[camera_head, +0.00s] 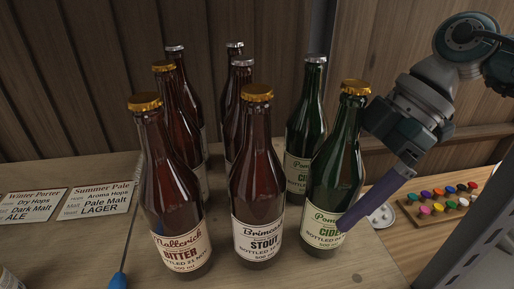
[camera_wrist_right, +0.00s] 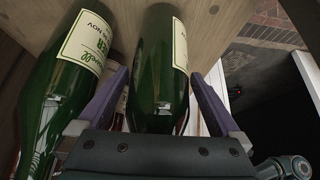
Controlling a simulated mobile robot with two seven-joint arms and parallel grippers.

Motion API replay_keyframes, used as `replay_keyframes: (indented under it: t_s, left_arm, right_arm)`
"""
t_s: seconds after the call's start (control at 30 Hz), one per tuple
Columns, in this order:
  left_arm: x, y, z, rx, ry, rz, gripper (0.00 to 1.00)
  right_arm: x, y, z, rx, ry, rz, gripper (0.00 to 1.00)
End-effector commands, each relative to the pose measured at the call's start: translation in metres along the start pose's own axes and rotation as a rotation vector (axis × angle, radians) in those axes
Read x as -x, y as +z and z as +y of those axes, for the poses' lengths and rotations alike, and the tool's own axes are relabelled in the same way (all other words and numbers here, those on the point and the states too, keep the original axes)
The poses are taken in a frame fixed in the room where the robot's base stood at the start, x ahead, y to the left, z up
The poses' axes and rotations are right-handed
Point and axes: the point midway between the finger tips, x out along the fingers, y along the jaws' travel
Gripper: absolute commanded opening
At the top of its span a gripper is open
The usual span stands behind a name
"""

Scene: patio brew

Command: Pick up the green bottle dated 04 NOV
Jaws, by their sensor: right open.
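Two green cider bottles stand at the right of the bottle group. The front green bottle (camera_head: 335,178) has a gold cap; the rear green bottle (camera_head: 305,125) has a silver one. Their dates are not fully legible in the head view. My right gripper (camera_head: 352,214) comes from the right, one purple finger across the front bottle's lower label; its other finger is hidden there. In the right wrist view the open fingers (camera_wrist_right: 160,84) flank one green bottle (camera_wrist_right: 157,60). Another green bottle (camera_wrist_right: 62,70) stands left of them, its label ending in "NOV". My left gripper is not in view.
Brown bottles stand close by: a bitter (camera_head: 168,180), a stout (camera_head: 256,170) and several behind. A wooden rack of coloured pieces (camera_head: 440,207) and a white dish (camera_head: 381,216) lie to the right. Label cards (camera_head: 103,198) lie left. A wooden wall (camera_head: 110,60) closes the back.

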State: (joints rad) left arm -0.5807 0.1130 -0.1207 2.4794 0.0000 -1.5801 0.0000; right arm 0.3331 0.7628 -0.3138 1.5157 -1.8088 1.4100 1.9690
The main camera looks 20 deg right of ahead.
Motion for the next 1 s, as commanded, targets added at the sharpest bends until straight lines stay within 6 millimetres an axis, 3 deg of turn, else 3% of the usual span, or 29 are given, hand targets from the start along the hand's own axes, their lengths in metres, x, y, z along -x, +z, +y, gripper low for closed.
replay_keyframes:
  t_s: [0.23,1.0]
  left_arm:
    - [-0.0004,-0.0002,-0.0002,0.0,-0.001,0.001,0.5]
    - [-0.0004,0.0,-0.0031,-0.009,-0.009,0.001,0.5]
  right_arm:
    - [-0.0007,-0.0006,0.0003,0.0,0.001,-0.001,0.98]
    - [-0.0008,-0.0002,0.0001,0.0,0.001,-0.001,0.11]
